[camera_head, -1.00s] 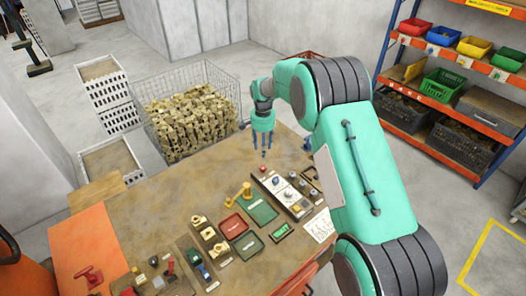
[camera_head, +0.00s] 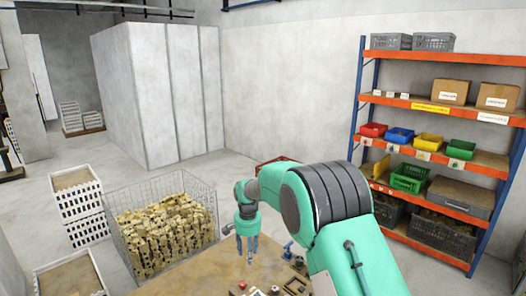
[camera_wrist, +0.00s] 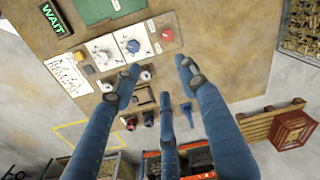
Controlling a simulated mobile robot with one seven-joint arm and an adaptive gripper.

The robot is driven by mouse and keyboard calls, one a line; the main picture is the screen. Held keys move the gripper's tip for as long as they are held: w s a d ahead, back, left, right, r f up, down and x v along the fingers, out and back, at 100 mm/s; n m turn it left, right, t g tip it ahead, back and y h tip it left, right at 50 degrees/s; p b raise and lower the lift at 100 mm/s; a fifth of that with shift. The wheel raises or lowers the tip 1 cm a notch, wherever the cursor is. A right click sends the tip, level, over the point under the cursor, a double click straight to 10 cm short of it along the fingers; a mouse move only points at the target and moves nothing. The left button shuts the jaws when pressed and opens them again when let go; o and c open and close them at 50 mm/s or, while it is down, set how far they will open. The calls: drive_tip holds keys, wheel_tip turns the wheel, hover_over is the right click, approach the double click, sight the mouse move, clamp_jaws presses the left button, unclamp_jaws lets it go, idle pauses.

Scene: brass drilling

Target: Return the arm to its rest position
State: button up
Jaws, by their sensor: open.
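My gripper (camera_head: 247,246) hangs above the far part of the brown worktable (camera_head: 205,272), its blue fingers pointing down. In the wrist view my gripper (camera_wrist: 160,85) has its fingers spread apart with nothing between them. My green arm reaches in from the lower right and bends down at the wrist. Below the fingers, the wrist view shows a panel (camera_wrist: 97,48) with a red button (camera_wrist: 167,35) and a blue knob (camera_wrist: 133,46). A lit WAIT sign (camera_wrist: 53,18) lies beside it.
A wire basket (camera_head: 165,225) full of brass parts stands left of the table, beside white crates (camera_head: 78,205). An orange and blue shelf rack (camera_head: 440,105) with coloured bins stands at the right. A grey cabinet (camera_head: 160,90) is behind. The air around my gripper looks clear.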

drive_tip(key=s+d+r+n+t+b, duration=0.1)
drive_tip(key=s+d+r+b, duration=0.1)
drive_tip(key=s+d+r, duration=0.8)
drive_tip(key=s+d+r+n+t+b, duration=0.1)
drive_tip(key=s+d+r+b, duration=0.1)
drive_tip(key=s+d+r, duration=0.75)
drive_tip(key=s+d+t+b, duration=0.1)
drive_tip(key=s+d, duration=0.1)
drive_tip(key=s, duration=0.8)
drive_tip(key=s+d+f+n+t+b, duration=0.1)
drive_tip(key=s+d, duration=0.2)
drive_tip(key=s, duration=0.7)
drive_tip(key=s+d+t+b, duration=0.1)
drive_tip(key=s+d+b, duration=0.1)
drive_tip(key=s, duration=0.8)
drive_tip(key=shift+s+d+f+n, duration=0.15)
drive_tip(key=shift+d+f+n, duration=0.15)
drive_tip(key=shift+n, duration=0.1)
